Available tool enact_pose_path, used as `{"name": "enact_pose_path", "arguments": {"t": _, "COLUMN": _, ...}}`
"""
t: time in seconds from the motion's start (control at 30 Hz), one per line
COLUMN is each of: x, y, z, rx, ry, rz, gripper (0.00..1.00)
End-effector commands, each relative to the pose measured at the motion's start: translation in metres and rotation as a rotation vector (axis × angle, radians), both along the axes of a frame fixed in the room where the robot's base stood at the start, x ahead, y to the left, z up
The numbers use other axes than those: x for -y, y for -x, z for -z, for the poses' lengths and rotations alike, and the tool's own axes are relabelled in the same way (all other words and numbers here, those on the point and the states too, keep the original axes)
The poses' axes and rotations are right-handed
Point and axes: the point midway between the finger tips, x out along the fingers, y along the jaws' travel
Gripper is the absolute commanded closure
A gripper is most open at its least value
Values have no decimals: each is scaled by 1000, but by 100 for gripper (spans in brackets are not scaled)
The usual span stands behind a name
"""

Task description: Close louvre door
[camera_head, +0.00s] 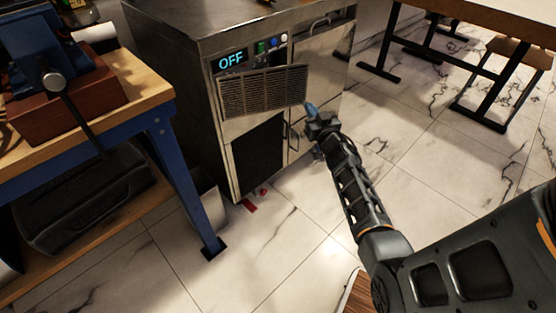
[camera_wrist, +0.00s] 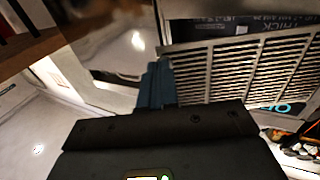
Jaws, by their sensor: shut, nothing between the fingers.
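The louvre door (camera_head: 262,92) is a slatted metal panel on the front of a steel cabinet, below the OFF display (camera_head: 231,60). It stands at a tilt to the cabinet front, and looks partly open. In the wrist view the slats (camera_wrist: 240,68) fill the upper right, with a dark lettered surface behind them. My gripper (camera_head: 311,109) has its blue fingers together and empty, near the louvre door's lower right corner. In the wrist view the fingertips (camera_wrist: 154,85) are beside the louvre's left edge; I cannot tell whether they touch it.
A dark panel or opening (camera_head: 259,158) is below the louvre door. A door handle (camera_head: 292,138) is to its right. A blue-legged workbench (camera_head: 150,85) stands at left, and a table (camera_head: 500,14) at the back right. Marble floor (camera_head: 420,150) is clear on the right.

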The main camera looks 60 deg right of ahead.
Motion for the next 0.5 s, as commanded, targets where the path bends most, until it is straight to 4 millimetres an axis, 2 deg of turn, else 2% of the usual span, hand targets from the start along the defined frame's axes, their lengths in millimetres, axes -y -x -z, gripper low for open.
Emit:
{"name": "enact_pose_path", "arguments": {"t": 0.07, "x": 9, "y": -7, "z": -5, "rx": 5, "ry": -4, "rz": 4, "gripper": 100}}
{"name": "enact_pose_path", "arguments": {"t": 0.5, "x": 55, "y": -58, "z": 3, "rx": 5, "ry": -5, "rz": 1, "gripper": 100}}
